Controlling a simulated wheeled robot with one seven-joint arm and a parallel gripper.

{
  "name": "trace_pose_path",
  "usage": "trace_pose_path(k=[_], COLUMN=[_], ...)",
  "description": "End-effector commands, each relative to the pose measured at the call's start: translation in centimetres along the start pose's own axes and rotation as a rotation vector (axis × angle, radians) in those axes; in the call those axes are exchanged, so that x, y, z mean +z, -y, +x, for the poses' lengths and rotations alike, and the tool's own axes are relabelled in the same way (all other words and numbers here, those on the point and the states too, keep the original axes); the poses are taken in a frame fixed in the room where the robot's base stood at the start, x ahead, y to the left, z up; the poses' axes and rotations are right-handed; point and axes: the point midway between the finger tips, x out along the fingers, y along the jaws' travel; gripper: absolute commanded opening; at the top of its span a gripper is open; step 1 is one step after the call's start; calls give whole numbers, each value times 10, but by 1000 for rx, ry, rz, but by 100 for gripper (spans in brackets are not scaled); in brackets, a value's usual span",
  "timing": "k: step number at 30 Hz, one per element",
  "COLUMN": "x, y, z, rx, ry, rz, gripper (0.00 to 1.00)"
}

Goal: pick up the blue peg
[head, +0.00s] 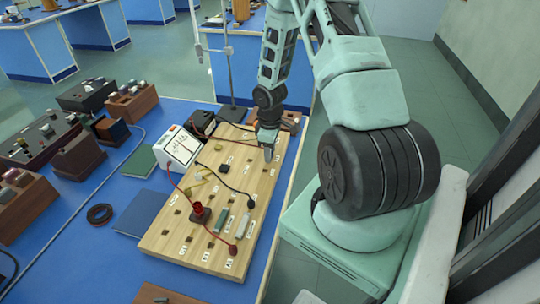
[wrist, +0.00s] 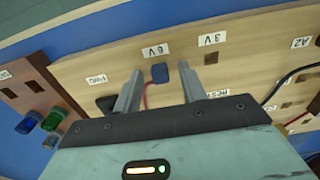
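The blue peg (wrist: 159,73) stands in the wooden board (wrist: 225,75), beside the 6V label, in the wrist view. My gripper (wrist: 162,70) is open, with one finger on each side of the peg as seen from the wrist. I cannot tell whether the fingers are level with the peg or still above it. In the head view my gripper (head: 268,151) is over the far right part of the board (head: 165,243), and I cannot make out the peg there.
A red wire (wrist: 149,97) shows just below the peg in the wrist view. A white meter (head: 182,146) and black box (head: 201,122) stand by the board's far left edge. A red plug (head: 200,212), loose wires and small parts lie on the board.

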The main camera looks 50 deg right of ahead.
Motion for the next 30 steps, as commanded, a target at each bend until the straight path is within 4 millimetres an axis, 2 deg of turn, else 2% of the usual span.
trace_pose_path(k=[1,4,12,16,30], x=[0,0,0,-1,0], y=[0,0,0,0,-1], z=[0,0,0,-8,-89], rx=[0,0,0,1,3], ry=[0,0,0,-2,-1], rz=[0,0,0,-1,1], gripper=[27,0,0,0,0])
